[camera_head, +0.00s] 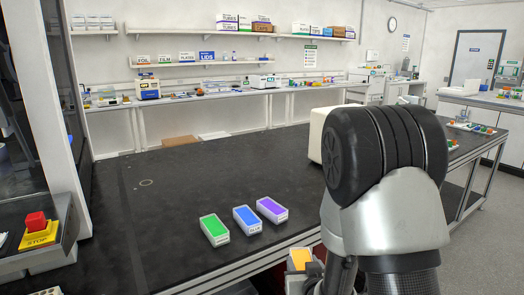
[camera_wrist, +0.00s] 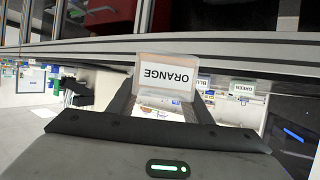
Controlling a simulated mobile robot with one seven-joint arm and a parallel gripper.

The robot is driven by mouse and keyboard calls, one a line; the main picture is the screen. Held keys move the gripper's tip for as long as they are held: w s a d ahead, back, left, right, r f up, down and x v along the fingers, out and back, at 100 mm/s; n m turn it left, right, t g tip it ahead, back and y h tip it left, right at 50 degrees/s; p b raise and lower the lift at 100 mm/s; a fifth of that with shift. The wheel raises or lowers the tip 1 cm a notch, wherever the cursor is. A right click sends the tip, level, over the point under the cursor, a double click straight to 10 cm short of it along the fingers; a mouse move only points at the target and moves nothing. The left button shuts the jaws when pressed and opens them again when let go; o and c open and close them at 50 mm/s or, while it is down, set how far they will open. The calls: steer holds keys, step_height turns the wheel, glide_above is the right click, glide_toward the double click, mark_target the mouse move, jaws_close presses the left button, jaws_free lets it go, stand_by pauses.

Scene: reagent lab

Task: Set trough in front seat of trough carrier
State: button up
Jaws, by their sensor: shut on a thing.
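A trough with orange contents and a white rim (camera_head: 300,258) is at the table's front edge in the head view. In the wrist view its white label reads ORANGE, upside down (camera_wrist: 168,76). My gripper (camera_wrist: 165,100) is shut on this trough, with a dark finger on each side. In the head view my gripper (camera_head: 308,280) is low, partly hidden by my arm. Three similar troughs, green (camera_head: 214,229), blue (camera_head: 247,220) and purple (camera_head: 272,210), stand in a slanting row on the black table. I cannot make out a trough carrier in either view.
The black table (camera_head: 150,215) is largely clear left of and behind the row. A red STOP button on a yellow base (camera_head: 38,230) is at far left. A white machine (camera_head: 325,132) stands behind my arm, which hides much of the table's right side.

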step_height(320, 180, up, 20)
steer(key=d+p, duration=0.3)
steer(key=p, duration=1.7)
steer(key=shift+s+m+h+p, duration=0.3)
steer(key=shift+s+h+p, duration=0.05)
steer(key=shift+s+h, duration=0.1)
steer(key=shift+a, duration=0.1)
